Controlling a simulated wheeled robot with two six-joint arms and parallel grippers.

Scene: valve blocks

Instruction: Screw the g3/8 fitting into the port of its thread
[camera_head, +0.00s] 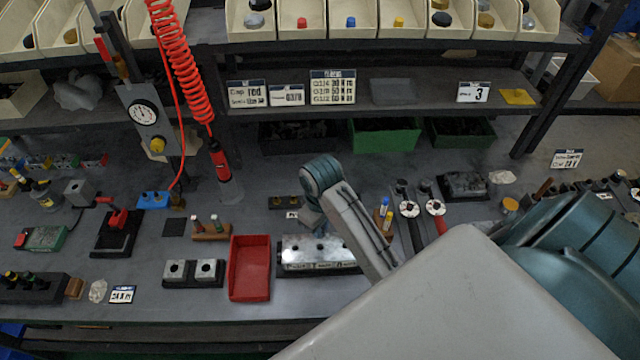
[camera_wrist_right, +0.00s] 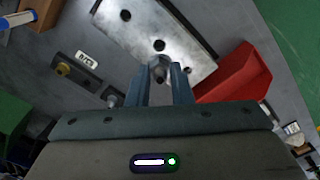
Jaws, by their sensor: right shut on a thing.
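The silver valve block (camera_head: 320,253) stands near the front middle of the bench in the head view. In the right wrist view its bright top face (camera_wrist_right: 165,25) shows several dark port holes. My right gripper (camera_head: 311,222) is above the block's far edge in the head view. In the right wrist view its fingers (camera_wrist_right: 160,78) are shut on a small metal fitting (camera_wrist_right: 159,67), which overlaps the block near one edge. I cannot tell whether the fitting touches a port or is in it. My left gripper is not in view.
A dark holder with brass fittings (camera_head: 286,202) lies behind the block. Two tools with white round dials (camera_head: 409,209) stand to the right.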

